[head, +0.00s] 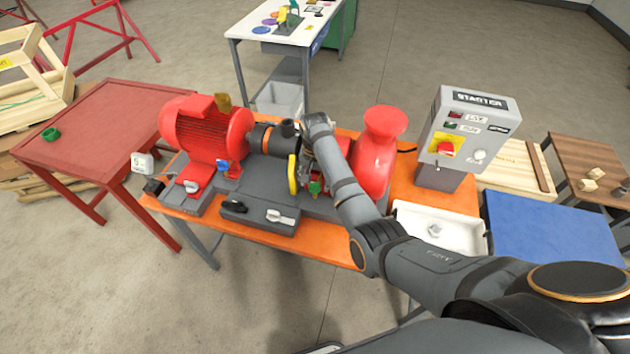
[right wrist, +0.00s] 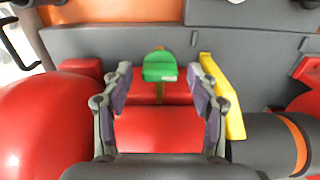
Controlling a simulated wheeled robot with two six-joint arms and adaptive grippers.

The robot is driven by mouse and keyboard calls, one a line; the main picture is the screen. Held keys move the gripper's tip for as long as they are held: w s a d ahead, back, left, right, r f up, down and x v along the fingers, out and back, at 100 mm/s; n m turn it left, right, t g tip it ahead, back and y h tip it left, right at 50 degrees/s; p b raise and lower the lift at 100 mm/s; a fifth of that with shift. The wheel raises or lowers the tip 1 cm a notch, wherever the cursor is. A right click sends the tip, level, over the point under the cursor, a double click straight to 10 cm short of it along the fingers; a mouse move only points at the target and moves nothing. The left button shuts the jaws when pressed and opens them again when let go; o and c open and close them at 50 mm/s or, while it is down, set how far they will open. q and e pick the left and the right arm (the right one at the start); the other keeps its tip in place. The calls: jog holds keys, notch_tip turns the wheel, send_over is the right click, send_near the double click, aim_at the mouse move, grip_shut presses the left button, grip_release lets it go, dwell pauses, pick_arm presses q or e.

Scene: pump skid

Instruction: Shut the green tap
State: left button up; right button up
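The green tap (head: 315,187) sits low on the front of the red pump body, small and partly crowded by my arm. In the right wrist view its green handle (right wrist: 160,68) lies just beyond and between the fingertips, with a brassy stem behind it. My right gripper (right wrist: 158,88) is open, one finger on either side of the handle line, with visible gaps and no clear contact. In the head view my right arm reaches over the pump from the right and hides much of the gripper. My left gripper is not in view.
A yellow plate (right wrist: 222,95) stands close beside the right-hand finger; it also shows in the head view (head: 292,174). The red motor (head: 205,130), red pump flange (head: 375,165) and starter box (head: 468,125) flank the spot. A white tray (head: 462,243) lies at right.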

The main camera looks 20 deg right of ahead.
aim_at(315, 183)
notch_tip(315, 183, up, 8)
jog(key=shift+f, duration=0.2)
dwell(0.3)
jog(key=shift+f, duration=0.15)
dwell(0.3)
